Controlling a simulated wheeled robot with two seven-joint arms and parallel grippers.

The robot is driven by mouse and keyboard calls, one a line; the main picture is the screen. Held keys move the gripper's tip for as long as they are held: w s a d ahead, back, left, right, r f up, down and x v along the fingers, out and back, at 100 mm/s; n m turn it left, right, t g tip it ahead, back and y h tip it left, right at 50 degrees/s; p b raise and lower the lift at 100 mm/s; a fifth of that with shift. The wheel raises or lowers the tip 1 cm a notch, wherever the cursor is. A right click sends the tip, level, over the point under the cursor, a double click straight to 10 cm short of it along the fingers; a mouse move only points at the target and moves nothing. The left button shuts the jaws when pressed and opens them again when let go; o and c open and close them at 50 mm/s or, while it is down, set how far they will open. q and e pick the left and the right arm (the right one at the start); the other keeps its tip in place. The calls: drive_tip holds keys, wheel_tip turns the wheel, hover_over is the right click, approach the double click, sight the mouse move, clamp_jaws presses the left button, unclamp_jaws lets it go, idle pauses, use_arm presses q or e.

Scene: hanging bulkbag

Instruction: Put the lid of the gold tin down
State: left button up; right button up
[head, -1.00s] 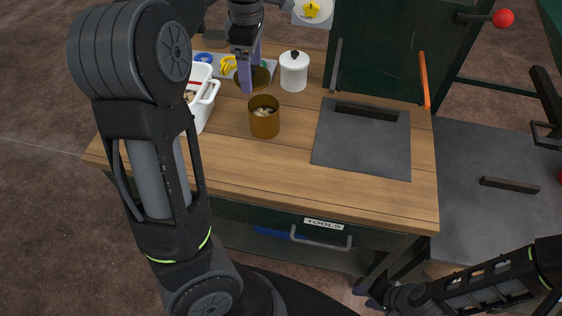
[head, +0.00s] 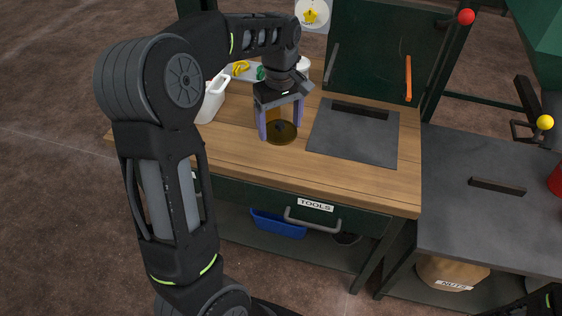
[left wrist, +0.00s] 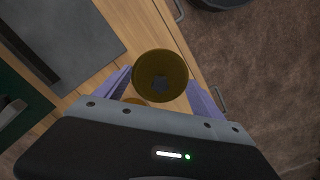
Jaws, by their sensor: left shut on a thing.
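My left gripper (head: 281,128) is above the wooden worktop, its two purple fingers pointing down. It is shut on the lid of the gold tin (head: 281,133), a dark gold disc with a small dark knob. The lid also shows between the purple fingers in the left wrist view (left wrist: 160,70). The gold tin (left wrist: 134,100) shows only as a small gold edge behind the lid in the left wrist view. In the head view it is mostly hidden behind my left gripper. I cannot tell whether the lid touches the worktop.
The wooden worktop (head: 350,183) is clear in front of the lid. A dark grey plate (head: 353,135) lies to the right. A white container (head: 212,100) stands left. A white pot (head: 303,66) is partly hidden behind my gripper. A green panel rises at the back.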

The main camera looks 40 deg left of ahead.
use_arm(q)
hover_over(280, 159)
drive_tip(key=shift+f, duration=3.1)
drive_tip(key=shift+f, duration=0.1)
drive_tip(key=shift+f+p, duration=0.35)
drive_tip(key=shift+f, duration=1.4)
drive_tip(key=shift+f, duration=0.15)
drive_tip(key=o, duration=1.3)
